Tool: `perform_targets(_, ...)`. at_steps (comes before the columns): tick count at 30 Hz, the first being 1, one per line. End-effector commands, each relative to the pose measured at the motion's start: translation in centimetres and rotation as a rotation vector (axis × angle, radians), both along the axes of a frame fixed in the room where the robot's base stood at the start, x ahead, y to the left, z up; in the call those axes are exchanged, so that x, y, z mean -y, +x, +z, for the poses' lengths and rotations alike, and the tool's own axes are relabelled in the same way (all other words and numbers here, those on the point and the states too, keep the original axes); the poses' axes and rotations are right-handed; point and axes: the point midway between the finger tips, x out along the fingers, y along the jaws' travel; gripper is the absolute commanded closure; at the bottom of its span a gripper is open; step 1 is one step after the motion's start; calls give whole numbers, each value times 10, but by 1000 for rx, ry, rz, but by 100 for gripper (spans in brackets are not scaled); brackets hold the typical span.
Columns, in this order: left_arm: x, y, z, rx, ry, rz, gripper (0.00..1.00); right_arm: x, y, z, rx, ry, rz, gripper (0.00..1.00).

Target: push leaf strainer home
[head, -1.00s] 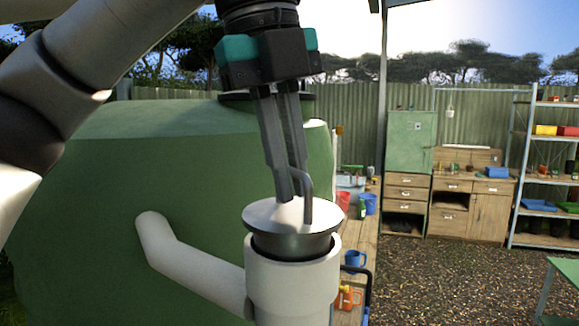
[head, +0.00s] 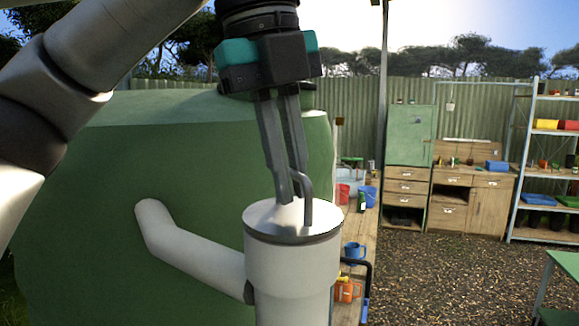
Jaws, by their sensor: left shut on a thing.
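The leaf strainer (head: 270,219) is a round metal disc with a bent grey handle. Its top plate sits at the mouth of an upright white pipe (head: 290,275), with a thin dark edge showing under its rim; its lower body is hidden inside the pipe. My left gripper (head: 294,198) comes down from above and is shut on the strainer's handle. My right gripper is not in view.
A white side pipe (head: 190,255) joins the upright pipe from the large green tank (head: 100,220). A green cabinet (head: 409,140) and shelves stand farther back.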

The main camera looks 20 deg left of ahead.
Motion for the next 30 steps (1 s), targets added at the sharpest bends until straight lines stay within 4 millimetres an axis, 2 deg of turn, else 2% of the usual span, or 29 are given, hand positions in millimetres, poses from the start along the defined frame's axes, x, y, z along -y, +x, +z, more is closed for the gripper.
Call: perform_targets(30,0,0,-2,-1,-1,0,100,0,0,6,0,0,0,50)
